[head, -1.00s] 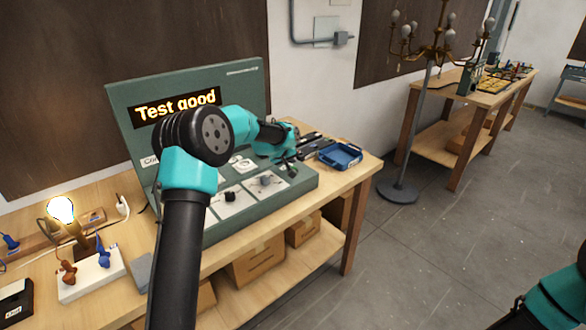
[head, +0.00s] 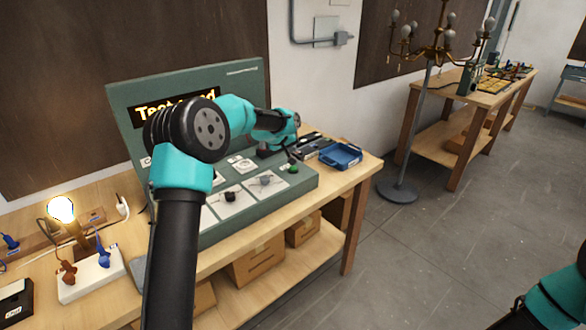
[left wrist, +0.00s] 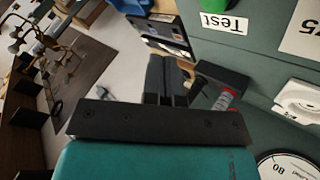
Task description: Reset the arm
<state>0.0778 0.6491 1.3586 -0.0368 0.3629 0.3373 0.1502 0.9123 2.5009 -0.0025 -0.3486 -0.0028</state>
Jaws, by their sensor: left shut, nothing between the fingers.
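My left arm (head: 178,240) reaches up across the green test panel (head: 240,82). Its wrist is above the panel's right part, and the gripper is mostly hidden in the head view. In the left wrist view the gripper's dark fingers (left wrist: 166,78) are together and empty, apart from the panel face. The lamp bulb (head: 61,209) is lit.
A blue tray (head: 341,156) stands right of the panel on the wooden bench (head: 330,195). A white block with brown and blue plugs (head: 92,275) is at left. A chandelier stand (head: 398,192) is beyond. The floor at right is clear.

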